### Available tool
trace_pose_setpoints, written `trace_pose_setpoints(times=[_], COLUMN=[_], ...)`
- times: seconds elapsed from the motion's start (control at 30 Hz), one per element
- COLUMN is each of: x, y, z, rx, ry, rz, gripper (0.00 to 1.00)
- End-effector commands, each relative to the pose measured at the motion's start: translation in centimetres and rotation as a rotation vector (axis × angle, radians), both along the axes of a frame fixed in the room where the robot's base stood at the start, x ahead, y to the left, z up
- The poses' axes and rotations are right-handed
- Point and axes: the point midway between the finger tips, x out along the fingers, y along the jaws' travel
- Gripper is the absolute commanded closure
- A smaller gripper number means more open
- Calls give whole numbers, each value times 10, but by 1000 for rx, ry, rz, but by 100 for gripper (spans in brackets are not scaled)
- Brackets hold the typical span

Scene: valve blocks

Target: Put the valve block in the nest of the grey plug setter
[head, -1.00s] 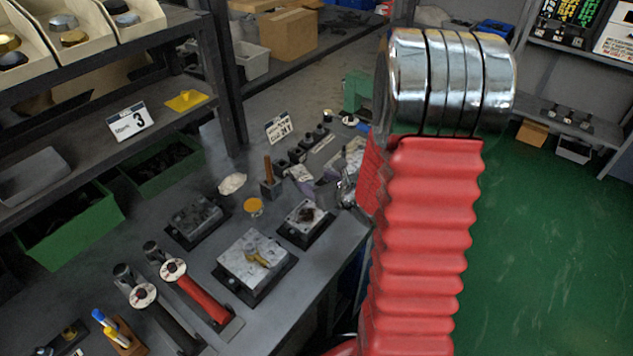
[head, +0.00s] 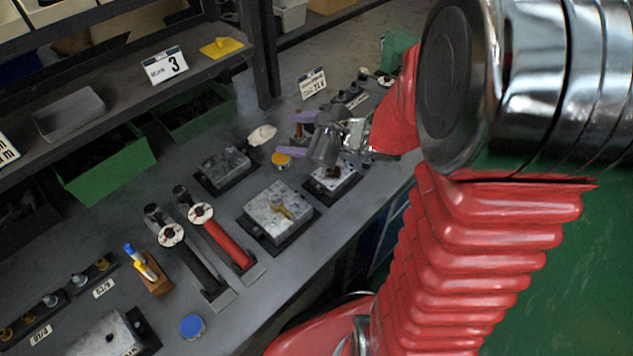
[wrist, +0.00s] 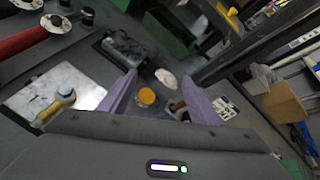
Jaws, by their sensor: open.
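My gripper (head: 293,135) is open and empty, its two purple fingers apart above the back of the bench. In the wrist view its fingers (wrist: 159,72) frame an orange disc (wrist: 147,96) and a pale lump. Three metal blocks sit on dark bases: one with a brass fitting (head: 268,218), one darker (head: 223,163) and one at right (head: 336,183), partly hidden by my gripper. I cannot tell which is the valve block. Two lever tools with white round dials stand left of them, one dark grey (head: 197,258), one red (head: 228,243). The nest cannot be made out.
A small wooden stand with coloured pens (head: 153,275) and a blue cap (head: 192,326) are at the front. Green bins (head: 108,170) and a shelf (head: 130,80) border the bench's left. A post (head: 263,55) rises behind.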

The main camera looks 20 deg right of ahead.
Motion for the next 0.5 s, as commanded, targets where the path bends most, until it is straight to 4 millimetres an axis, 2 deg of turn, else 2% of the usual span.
trace_pose_setpoints(times=[0.03, 0.2, 0.33, 0.5], x=[-8, -41, -71, -110], y=[17, 62, 87, 107], z=[10, 29, 38, 47], rx=[-56, -247, -403, -617], ry=[-20, -72, -111, -161], rz=[80, 339, 528, 760], gripper=[42, 42, 42, 42])
